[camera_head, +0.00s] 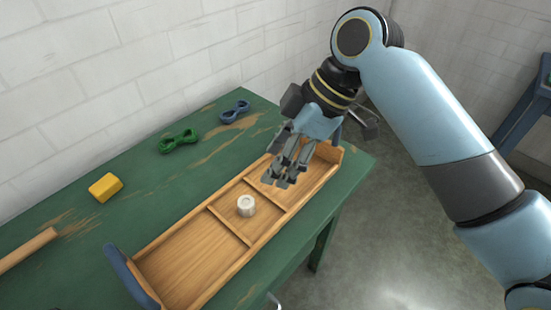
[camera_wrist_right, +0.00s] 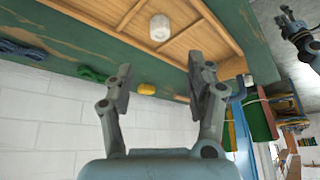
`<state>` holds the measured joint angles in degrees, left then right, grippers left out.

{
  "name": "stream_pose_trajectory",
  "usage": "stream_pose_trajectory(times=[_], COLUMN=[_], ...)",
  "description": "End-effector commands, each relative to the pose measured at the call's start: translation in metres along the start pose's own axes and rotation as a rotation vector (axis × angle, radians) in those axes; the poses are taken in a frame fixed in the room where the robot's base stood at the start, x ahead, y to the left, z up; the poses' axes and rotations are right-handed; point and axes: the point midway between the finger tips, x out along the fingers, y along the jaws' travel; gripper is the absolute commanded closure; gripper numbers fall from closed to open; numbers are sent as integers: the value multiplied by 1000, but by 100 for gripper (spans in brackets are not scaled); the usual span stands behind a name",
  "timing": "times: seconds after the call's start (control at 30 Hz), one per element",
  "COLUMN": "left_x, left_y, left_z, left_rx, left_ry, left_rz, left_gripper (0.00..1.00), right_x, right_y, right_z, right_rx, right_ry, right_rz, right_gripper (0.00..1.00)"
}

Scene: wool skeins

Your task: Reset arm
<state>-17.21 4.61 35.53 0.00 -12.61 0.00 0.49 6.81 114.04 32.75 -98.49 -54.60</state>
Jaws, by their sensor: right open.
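My right gripper (camera_head: 280,178) is open and empty above the far right part of the wooden tray (camera_head: 196,250). Its two fingers stand apart in the right wrist view (camera_wrist_right: 161,75). A white cylindrical piece (camera_head: 246,206) sits in the tray's middle compartment, apart from the fingers, and it also shows in the wrist view (camera_wrist_right: 160,27). A green skein (camera_head: 179,141) and a blue skein (camera_head: 235,112) lie on the table behind the tray. A dark jointed shape at the wrist view's top right appears to be my left gripper (camera_wrist_right: 290,22); its opening is unclear.
A yellow block (camera_head: 105,187) and a wooden rod (camera_head: 27,250) lie on the left of the green table (camera_head: 135,166). The tray has dividers and blue-grey ends. A white brick wall (camera_head: 100,80) stands close behind the table. Floor is open at right.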

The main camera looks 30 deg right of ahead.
Motion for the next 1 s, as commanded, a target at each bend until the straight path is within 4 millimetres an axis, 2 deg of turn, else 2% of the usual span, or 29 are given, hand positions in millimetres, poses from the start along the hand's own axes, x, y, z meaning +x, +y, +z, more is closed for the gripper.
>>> stream_pose_trajectory(times=[0.27,0.37,0.53,0.7,1.0], left_x=[0,0,0,0,0], left_y=[0,0,0,0,0], left_z=[0,0,-1,-1,0], left_rx=[0,0,0,0,0], left_ry=[0,0,1,1,1], left_rz=[0,0,0,0,0], left_gripper=[60,60,60,60,60], right_x=[0,1,-3,-20,-62], right_y=[0,-6,-36,-66,-107], right_z=[0,8,49,88,133], right_rx=[1,41,288,553,897], right_ry=[0,-17,-110,-184,-229], right_rz=[0,11,106,243,467], right_gripper=[45,45,45,45,45])
